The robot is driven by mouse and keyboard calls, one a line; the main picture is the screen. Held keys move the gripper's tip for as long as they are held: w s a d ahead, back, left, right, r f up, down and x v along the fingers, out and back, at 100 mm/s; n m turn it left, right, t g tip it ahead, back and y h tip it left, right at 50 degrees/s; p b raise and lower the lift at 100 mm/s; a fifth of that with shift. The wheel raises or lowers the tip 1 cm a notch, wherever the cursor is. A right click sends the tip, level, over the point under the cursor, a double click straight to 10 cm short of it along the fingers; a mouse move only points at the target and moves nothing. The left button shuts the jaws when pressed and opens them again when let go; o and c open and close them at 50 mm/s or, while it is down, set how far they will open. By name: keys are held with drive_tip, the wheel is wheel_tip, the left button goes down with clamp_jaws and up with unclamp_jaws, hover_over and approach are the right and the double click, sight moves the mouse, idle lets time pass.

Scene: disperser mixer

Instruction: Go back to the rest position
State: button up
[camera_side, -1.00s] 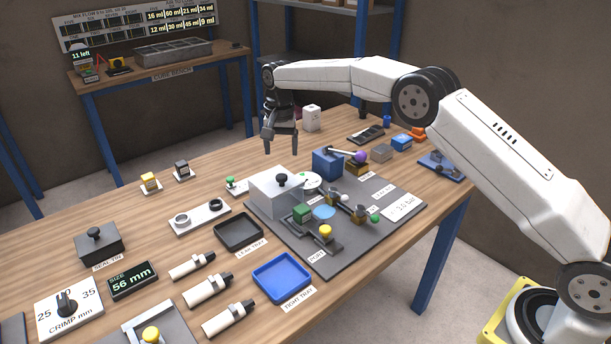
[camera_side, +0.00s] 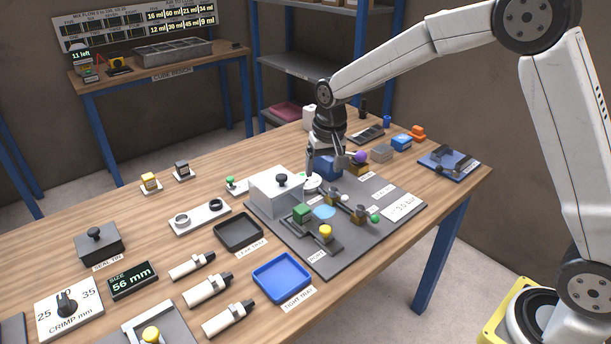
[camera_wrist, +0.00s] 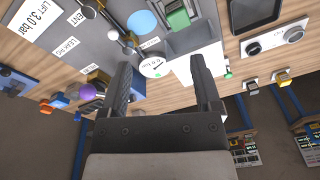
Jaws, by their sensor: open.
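My gripper (camera_side: 325,166) hangs pointing down over the back part of the grey mat in the side view, close to the blue block (camera_side: 323,163), which it partly hides. In the wrist view my gripper (camera_wrist: 165,85) shows two dark fingers spread apart with nothing between them. Past the fingertips lies a round white gauge (camera_wrist: 153,67). The gauge also shows in the side view (camera_side: 311,182), beside the white box with a black knob (camera_side: 275,190). I cannot tell whether the fingers touch anything.
The grey mat (camera_side: 330,262) carries a purple ball (camera_side: 360,156), a green block (camera_side: 301,213) and a yellow button (camera_side: 325,231). A blue tray (camera_side: 282,277) and a dark tray (camera_side: 238,231) lie in front. Bare wood (camera_side: 140,222) is free at the left.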

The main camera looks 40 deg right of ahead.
drive_tip(key=s+f+n, duration=0.2)
drive_tip(key=s, duration=0.8)
drive_tip(key=s+d+f+n+t, duration=0.1)
drive_tip(key=s+n, duration=0.1)
drive_tip(key=s, duration=0.9)
drive_tip(key=shift+s+f, duration=0.25)
drive_tip(key=shift+f, duration=0.15)
